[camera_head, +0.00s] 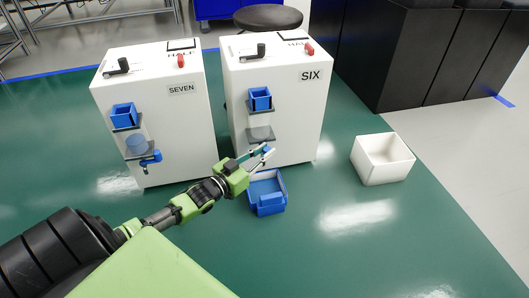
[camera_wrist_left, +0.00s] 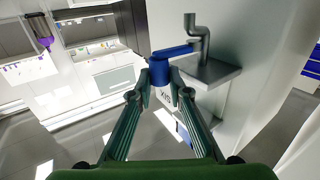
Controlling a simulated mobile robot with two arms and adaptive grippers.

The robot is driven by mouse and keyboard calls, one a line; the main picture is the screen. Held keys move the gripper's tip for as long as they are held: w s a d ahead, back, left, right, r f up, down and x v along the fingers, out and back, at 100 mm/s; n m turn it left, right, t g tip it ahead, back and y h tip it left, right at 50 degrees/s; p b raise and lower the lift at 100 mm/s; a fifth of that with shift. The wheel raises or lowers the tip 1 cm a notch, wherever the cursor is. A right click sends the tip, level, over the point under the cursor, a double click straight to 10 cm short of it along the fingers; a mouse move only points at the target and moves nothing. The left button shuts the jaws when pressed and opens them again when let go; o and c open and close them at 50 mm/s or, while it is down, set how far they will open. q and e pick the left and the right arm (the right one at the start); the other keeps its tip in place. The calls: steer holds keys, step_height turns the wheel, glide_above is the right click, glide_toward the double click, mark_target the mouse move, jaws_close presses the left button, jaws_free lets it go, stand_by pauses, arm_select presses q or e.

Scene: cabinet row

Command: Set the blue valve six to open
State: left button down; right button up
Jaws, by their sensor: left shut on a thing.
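The white cabinet labelled SIX (camera_head: 290,110) stands right of centre in the head view. Its blue valve (camera_head: 267,150) is low on the front, mostly hidden by my left gripper (camera_head: 262,156). In the left wrist view the valve is a blue lever (camera_wrist_left: 173,51) beside a bent grey pipe (camera_wrist_left: 197,35), with a round blue knob end (camera_wrist_left: 159,73). The fingers of my left gripper (camera_wrist_left: 158,92) are closed on that blue end. The lever runs roughly sideways toward the pipe. My right gripper is not in view.
A similar white cabinet labelled SEVEN (camera_head: 155,110) stands to the left, with its own blue valve (camera_head: 151,159). A white open box (camera_head: 383,170) sits to the right.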

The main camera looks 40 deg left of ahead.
arm_select(q)
steer(key=c, duration=2.2)
jaws_free()
steer(key=shift+o, duration=0.2)
steer(key=shift+s, duration=0.1)
steer(key=s+a, duration=0.1)
steer(key=s, duration=1)
steer(key=shift+s+a, duration=0.35)
